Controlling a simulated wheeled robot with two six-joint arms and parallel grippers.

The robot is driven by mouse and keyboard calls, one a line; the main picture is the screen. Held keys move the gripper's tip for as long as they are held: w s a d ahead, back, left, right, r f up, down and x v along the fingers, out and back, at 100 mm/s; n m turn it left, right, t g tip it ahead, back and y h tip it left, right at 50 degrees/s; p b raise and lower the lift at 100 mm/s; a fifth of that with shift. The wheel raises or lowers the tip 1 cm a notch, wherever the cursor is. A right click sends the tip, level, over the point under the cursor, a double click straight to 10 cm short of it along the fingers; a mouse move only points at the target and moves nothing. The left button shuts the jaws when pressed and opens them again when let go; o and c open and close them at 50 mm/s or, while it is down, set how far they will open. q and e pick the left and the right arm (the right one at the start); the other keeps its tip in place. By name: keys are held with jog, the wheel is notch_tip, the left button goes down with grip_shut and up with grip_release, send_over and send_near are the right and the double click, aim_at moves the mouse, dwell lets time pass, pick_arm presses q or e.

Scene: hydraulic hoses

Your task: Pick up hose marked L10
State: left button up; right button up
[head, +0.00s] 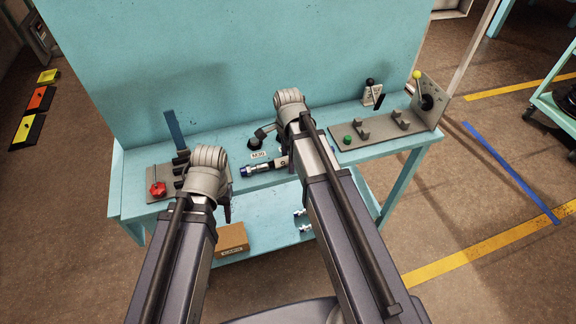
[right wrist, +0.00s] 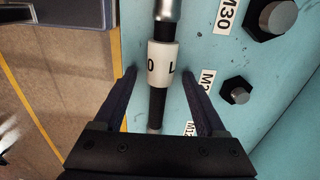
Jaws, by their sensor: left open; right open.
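A hose (right wrist: 157,102) lies between the spread fingers of my right gripper (right wrist: 156,75) in the right wrist view. It has a metal end, a black section and a white band (right wrist: 162,66) reading "0 L"; the rest of the marking is turned away. In the head view, a hose with a blue end (head: 246,171) lies on the bench (head: 262,183), partly behind my right arm. My right gripper is open and mostly hidden there. My left gripper (head: 227,211) is open and empty at the bench's front edge, mostly hidden by its wrist.
Bolt heads (right wrist: 277,17) with labels, one reading M30 (right wrist: 229,14), stand beside the hose. A panel with a red knob (head: 157,189) is at the bench's left, and a grey plate with brackets (head: 375,132) at its right. A cardboard box (head: 232,237) sits on the lower shelf.

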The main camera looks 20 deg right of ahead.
grip_shut()
dwell(0.6)
